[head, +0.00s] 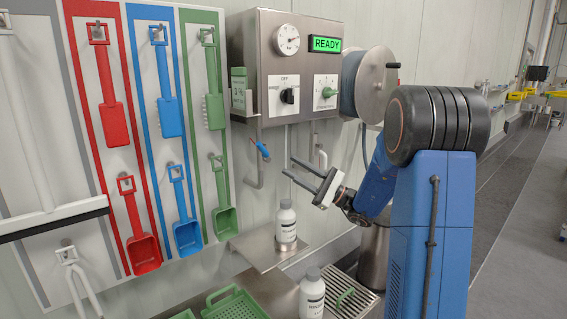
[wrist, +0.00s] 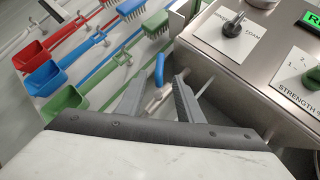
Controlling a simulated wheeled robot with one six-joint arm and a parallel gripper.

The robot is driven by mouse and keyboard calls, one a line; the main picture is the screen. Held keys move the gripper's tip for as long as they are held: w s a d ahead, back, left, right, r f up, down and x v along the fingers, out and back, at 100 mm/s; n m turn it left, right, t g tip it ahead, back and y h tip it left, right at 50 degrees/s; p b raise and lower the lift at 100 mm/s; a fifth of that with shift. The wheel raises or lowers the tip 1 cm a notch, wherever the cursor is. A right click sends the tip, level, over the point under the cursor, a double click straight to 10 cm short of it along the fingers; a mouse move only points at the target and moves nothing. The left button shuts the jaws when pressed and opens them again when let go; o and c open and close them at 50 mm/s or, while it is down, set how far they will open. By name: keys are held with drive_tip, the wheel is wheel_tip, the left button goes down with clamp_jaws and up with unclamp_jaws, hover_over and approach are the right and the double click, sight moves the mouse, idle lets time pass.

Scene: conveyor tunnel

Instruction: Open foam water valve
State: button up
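The foam water valve has a small blue lever (head: 262,149) on the pipe below the left side of the steel control box (head: 262,45). The lever is slanted in the head view. My gripper (head: 288,166) is open and empty, to the right of the lever and slightly lower in that view. In the wrist view the blue lever (wrist: 159,70) shows ahead, in the gap between the two fingertips (wrist: 160,84). I see no contact, and its exact depth from the fingertips is unclear. The valve body is hard to make out.
The box carries a gauge (head: 287,40), a green READY display (head: 326,44), a black selector knob (head: 288,96) and a green strength knob (head: 328,92). A white bottle (head: 286,224) stands on a shelf below. Brushes and scoops hang at left; a hose reel (head: 370,84) is at right.

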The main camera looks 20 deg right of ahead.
drive_tip(key=shift+s+d+f, duration=0.3)
drive_tip(key=shift+d, duration=0.15)
